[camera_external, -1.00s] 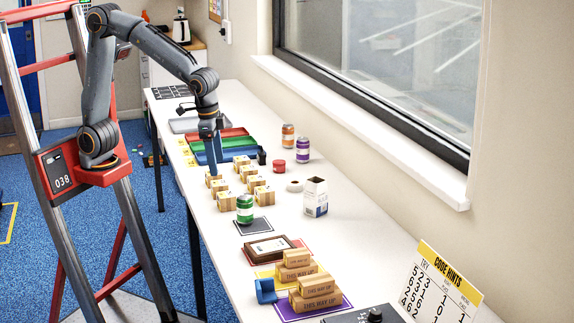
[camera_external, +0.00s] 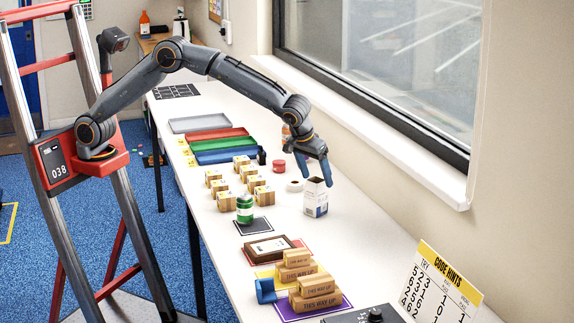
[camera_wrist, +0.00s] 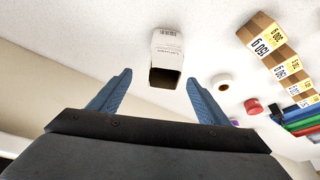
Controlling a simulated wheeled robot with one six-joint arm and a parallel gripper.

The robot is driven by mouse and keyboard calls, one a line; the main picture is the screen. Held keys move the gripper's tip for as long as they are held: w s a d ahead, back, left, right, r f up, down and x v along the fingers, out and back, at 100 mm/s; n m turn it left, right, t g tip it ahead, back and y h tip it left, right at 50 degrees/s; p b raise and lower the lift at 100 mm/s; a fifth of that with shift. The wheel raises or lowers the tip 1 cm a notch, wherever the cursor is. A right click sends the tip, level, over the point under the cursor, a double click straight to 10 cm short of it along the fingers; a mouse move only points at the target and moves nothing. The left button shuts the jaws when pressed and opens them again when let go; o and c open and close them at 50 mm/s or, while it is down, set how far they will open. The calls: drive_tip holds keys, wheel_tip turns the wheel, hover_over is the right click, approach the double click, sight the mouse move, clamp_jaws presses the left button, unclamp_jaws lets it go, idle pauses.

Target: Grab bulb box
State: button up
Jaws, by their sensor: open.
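The bulb box appears to be the small white carton (camera_external: 315,204) with an open top, upright on the white table. My gripper (camera_external: 315,168) is just above and behind it, fingers pointing down, open and empty. In the wrist view, the white carton (camera_wrist: 168,45) lies ahead, between and beyond the two blue fingertips of my gripper (camera_wrist: 160,78). Its dark opening faces the camera and print shows on its side. The fingers appear apart from it.
A tape roll (camera_external: 295,186) and red tin (camera_external: 279,167) stand close to the carton. Several small cardboard boxes (camera_external: 247,183), a green can (camera_external: 244,209) and coloured trays (camera_external: 225,146) are left. The window wall (camera_external: 400,180) runs along the right.

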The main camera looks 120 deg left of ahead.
sight(319, 197)
drive_tip(key=x, duration=0.3)
drive_tip(key=p+x, duration=0.1)
drive_tip(key=shift+s+d+f, duration=0.15)
drive_tip(key=shift+d+f, duration=0.05)
drive_tip(key=shift+f, duration=0.1)
drive_tip(key=p+x, duration=0.1)
drive_tip(key=x, duration=0.1)
drive_tip(key=s+p+x, duration=0.1)
drive_tip(key=x, duration=0.1)
drive_tip(key=shift+d+f, duration=0.1)
drive_tip(key=shift+w+a+f, duration=0.2)
drive_tip(key=shift+f, duration=0.3)
drive_tip(key=shift+c, duration=0.4)
drive_tip(key=c, duration=1.1)
